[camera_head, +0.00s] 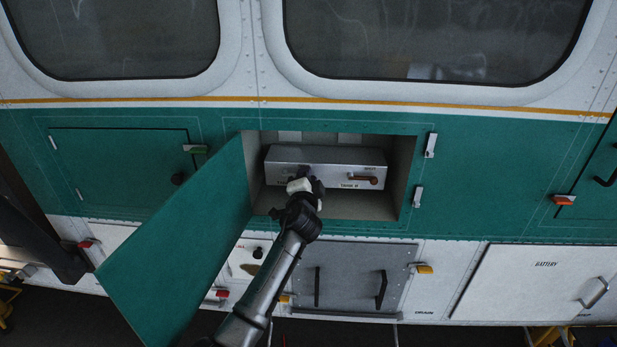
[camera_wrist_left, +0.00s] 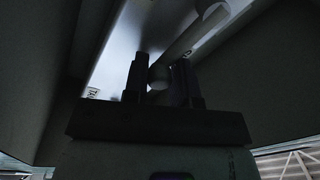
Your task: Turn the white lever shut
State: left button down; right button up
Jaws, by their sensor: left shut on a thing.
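The white lever (camera_wrist_left: 190,42) shows in the left wrist view as a pale rod with a rounded end, in front of a light metal face. My left gripper (camera_wrist_left: 158,75) is shut on the rounded end, one dark finger on each side of it. In the head view my left gripper (camera_head: 305,188) is at the front of a silver box (camera_head: 325,157) inside an open compartment. Only a small white piece shows at its tip there; the gripper and arm hide most of the lever and the box's lower left. My right gripper is in neither view.
A green door (camera_head: 185,245) hangs open on the compartment's left side, close to my arm. A brown handle (camera_head: 362,180) sits on the box's right. The compartment's right wall (camera_head: 403,170) stands clear of my gripper. A grey panel with black handles (camera_head: 347,277) lies below.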

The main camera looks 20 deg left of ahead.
pick_arm(q)
jog(key=shift+a+f, duration=0.1)
jog(key=shift+f, duration=0.45)
jog(key=c, duration=1)
grip_release()
jog(key=shift+r, duration=0.1)
jog(key=shift+c, duration=0.2)
jog(key=shift+o, duration=0.3)
jog(key=shift+r, duration=0.1)
jog(key=shift+r, duration=0.1)
jog(key=shift+s, duration=0.15)
jog(key=v, duration=1.3)
jog(key=shift+s+b, duration=0.3)
